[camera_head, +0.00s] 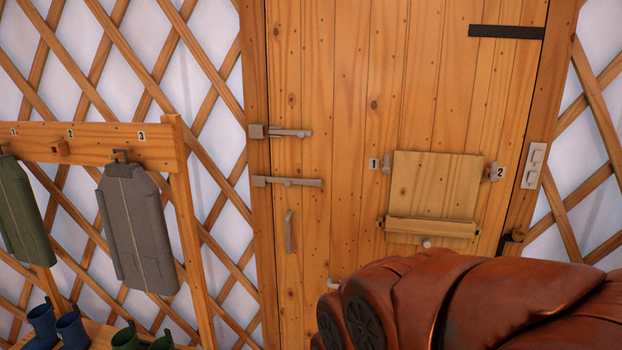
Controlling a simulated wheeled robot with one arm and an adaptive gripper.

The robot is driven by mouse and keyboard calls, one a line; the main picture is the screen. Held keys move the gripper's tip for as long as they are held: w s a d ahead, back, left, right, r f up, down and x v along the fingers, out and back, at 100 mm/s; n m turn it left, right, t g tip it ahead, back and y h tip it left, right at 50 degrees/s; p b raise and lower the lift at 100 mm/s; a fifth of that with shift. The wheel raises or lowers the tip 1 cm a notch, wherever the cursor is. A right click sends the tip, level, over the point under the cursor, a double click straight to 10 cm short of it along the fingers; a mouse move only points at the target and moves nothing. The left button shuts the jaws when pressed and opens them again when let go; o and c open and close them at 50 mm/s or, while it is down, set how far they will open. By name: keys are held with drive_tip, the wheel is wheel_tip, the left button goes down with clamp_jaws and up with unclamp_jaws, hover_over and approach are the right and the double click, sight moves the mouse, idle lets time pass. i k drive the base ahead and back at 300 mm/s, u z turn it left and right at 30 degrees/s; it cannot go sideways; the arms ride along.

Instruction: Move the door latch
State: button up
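The wooden door (340,90) stands shut in its frame. On its left edge, a grey sliding latch (290,133) lies level, with a square block on the frame beside it. Below it, a longer grey bar latch (293,182) also lies level, its left end reaching the frame. I cannot tell which of the two is the door latch meant. A vertical grey handle (289,232) is below them.
A large reddish-brown rounded object (470,300) hides the door's lower right. A hinged wooden flap (436,185) sits between numbered turn-pieces. At left, a rack (95,142) holds hanging vests (140,230); boots (70,325) stand below. Lattice wall surrounds the door.

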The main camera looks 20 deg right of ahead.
sight(288, 181)
drive_tip(key=u, duration=0.1)
drive_tip(key=i, duration=1.05)
drive_tip(key=u, duration=0.5)
